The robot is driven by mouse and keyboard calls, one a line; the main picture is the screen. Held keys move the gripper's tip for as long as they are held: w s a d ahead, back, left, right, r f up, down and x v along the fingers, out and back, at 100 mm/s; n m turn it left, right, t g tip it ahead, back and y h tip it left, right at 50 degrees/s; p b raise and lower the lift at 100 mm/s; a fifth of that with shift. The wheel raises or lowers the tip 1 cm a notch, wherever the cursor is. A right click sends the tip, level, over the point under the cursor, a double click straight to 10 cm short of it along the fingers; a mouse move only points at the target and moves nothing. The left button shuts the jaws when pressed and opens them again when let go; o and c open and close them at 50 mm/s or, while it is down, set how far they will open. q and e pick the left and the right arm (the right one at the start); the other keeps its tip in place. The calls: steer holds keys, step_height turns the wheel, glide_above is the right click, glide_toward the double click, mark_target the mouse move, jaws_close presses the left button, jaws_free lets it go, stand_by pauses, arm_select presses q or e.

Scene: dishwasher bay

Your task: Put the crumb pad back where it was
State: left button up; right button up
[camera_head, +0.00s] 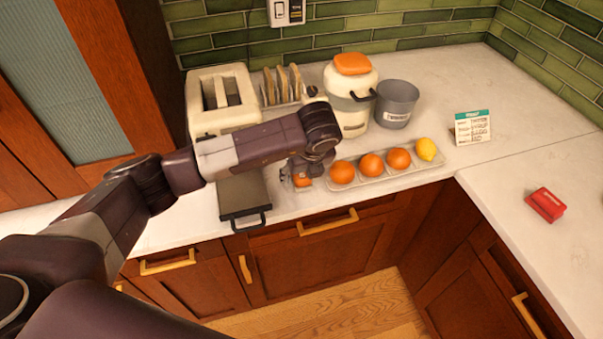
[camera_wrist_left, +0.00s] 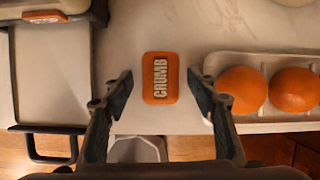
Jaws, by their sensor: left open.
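The crumb pad (camera_wrist_left: 160,78) is an orange rounded block marked CRUMB, lying flat on the white counter near its front edge. In the head view the pad (camera_head: 303,181) shows partly below my left gripper (camera_head: 306,167). In the left wrist view my left gripper (camera_wrist_left: 159,92) is open, its fingers apart on either side of the pad with gaps to both. I cannot tell the exact height of the fingers over the counter. My right gripper is not in view.
A grey tray with a handle (camera_head: 243,194) sticks out before the toaster (camera_head: 222,98), left of the pad. A long dish (camera_head: 372,180) with oranges and a lemon lies close on the right. Behind are a toast rack (camera_head: 283,88), a canister (camera_head: 351,98) and a grey pot (camera_head: 397,104).

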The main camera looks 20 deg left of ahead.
arm_select(q)
steer(key=shift+r, duration=0.3)
steer(key=b+v, duration=0.1)
steer(key=v, duration=1)
steer(key=shift+s+r+b, duration=0.15)
steer(key=shift+r+b, duration=0.15)
steer(key=shift+b, duration=0.05)
steer(key=shift+d, duration=0.1)
